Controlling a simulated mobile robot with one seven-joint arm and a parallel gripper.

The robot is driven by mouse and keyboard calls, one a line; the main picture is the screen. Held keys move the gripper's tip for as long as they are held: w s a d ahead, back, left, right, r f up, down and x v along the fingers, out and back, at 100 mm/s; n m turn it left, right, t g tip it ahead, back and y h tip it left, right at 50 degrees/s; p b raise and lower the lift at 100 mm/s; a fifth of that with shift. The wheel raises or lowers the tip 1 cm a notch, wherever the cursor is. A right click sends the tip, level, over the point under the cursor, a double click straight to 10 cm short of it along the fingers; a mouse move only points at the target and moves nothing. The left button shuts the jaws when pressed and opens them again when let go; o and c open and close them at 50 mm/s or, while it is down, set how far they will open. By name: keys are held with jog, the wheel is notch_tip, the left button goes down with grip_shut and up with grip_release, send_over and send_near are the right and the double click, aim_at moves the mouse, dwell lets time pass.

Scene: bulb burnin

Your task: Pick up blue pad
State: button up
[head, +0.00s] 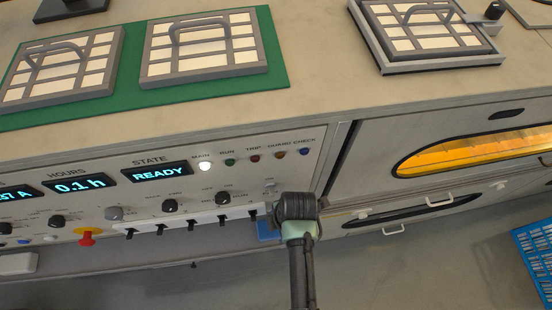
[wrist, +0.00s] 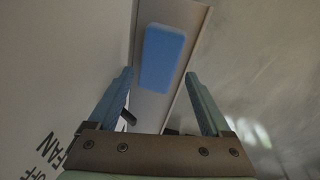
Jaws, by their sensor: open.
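The blue pad (wrist: 163,58) is a flat, rounded rectangle in the wrist view. It lies on a narrow grey ledge (wrist: 143,107), ahead of and between my fingers. In the head view only part of the pad (head: 267,231) shows, just left of my arm; the rest is hidden behind it. My gripper (wrist: 160,85) is open and empty, with one finger on each side of the picture and the pad beyond the tips. In the head view the gripper's fingers are hidden behind my wrist.
The control panel (head: 180,190) has knobs, small black levers and a red button (head: 87,236) left of my arm. A drawer handle (head: 393,230) and lit oven window (head: 475,151) are to the right. A blue crate (head: 535,255) stands on the floor at far right.

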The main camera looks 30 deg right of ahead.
jog(key=shift+w+a+f, duration=0.1)
jog(key=shift+w+f, duration=0.15)
jog(key=shift+f, duration=0.85)
jog(key=shift+w+a+f, duration=0.1)
jog(key=shift+w+f, duration=0.1)
jog(key=shift+f, duration=0.85)
jog(key=c, duration=1)
jog(key=shift+r, duration=0.1)
jog(key=shift+r, duration=0.35)
jog(key=r, duration=0.2)
jog(key=shift+s+r, duration=0.3)
jog(key=shift+r, duration=0.05)
jog(key=s+a, duration=0.2)
jog(key=s, duration=0.6)
jog(key=s+a+b, duration=0.1)
jog(key=s+a, duration=0.1)
jog(key=s, duration=0.6)
jog(key=shift+s+a, duration=0.4)
